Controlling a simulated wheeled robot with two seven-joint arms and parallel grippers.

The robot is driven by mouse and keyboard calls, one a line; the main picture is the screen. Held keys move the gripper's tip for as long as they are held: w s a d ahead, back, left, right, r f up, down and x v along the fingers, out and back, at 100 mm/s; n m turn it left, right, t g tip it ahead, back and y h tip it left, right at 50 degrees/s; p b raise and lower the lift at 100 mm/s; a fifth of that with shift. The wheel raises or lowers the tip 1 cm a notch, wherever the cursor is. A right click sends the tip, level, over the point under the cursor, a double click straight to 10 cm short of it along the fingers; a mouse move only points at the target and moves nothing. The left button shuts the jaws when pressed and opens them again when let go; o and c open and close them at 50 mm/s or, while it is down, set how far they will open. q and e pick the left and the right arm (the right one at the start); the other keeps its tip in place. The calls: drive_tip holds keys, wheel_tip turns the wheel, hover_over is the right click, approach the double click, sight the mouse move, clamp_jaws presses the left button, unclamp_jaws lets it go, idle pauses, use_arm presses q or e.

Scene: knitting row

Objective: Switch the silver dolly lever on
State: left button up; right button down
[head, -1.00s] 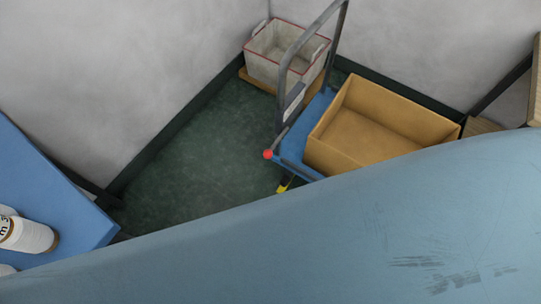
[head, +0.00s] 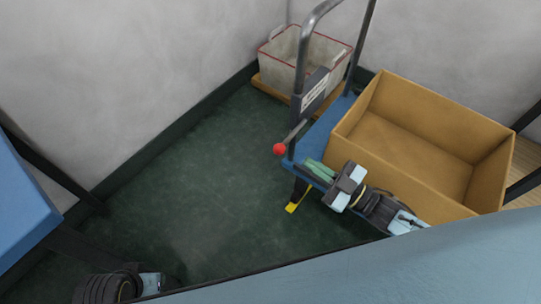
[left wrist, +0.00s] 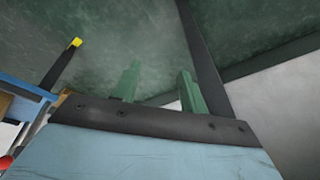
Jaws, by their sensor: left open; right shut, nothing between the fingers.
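The dolly (head: 322,130) has a blue platform and a grey tube handle. A short silver lever (head: 291,136) with a red ball knob (head: 279,149) sticks out at the handle's near post, angled down to the left. Part of the red knob shows at the lower left edge of the left wrist view (left wrist: 5,162). My right gripper (head: 310,167) is shut and empty over the platform's near edge, a little right of and below the knob, apart from it in the picture. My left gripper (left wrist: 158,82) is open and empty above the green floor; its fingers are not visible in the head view.
A large open cardboard box (head: 420,140) sits on the dolly, close beside my right gripper. A yellow-tipped pedal (head: 292,207) is below the platform. A white basket with red rim (head: 318,68) stands behind. Green floor (head: 190,185) is clear to the left; a blue table (head: 20,205) is far left.

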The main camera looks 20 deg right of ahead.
use_arm(q)
drive_tip(key=shift+r, duration=0.1)
use_arm(e)
drive_tip(key=shift+r, duration=0.1)
drive_tip(key=r+b, duration=0.2)
hover_over(284, 151)
drive_tip(key=s+a, duration=0.1)
drive_tip(key=a, duration=0.1)
drive_tip(key=shift+s+d+f, duration=0.15)
drive_tip(key=shift+s+f, duration=0.05)
drive_tip(key=shift+w+d+f+b, duration=0.1)
drive_tip(key=shift+d+f+b, duration=0.1)
drive_tip(key=shift+f+b, duration=0.25)
drive_tip(key=shift+w+d+f+b, duration=0.1)
drive_tip(key=shift+d+f+b, duration=0.1)
drive_tip(key=shift+f, duration=0.45)
drive_tip(key=shift+d+f+b, duration=0.2)
drive_tip(key=shift+f+b, duration=0.1)
drive_tip(key=shift+f, duration=0.25)
use_arm(q)
drive_tip(key=w+d+r+t+h, duration=0.1)
drive_tip(key=w+d+r+t, duration=0.3)
drive_tip(key=r, duration=0.5)
drive_tip(key=shift+w, duration=0.15)
use_arm(e)
drive_tip(key=shift+d+f, duration=0.1)
drive_tip(key=shift+f, duration=0.1)
use_arm(q)
drive_tip(key=shift+r, duration=0.15)
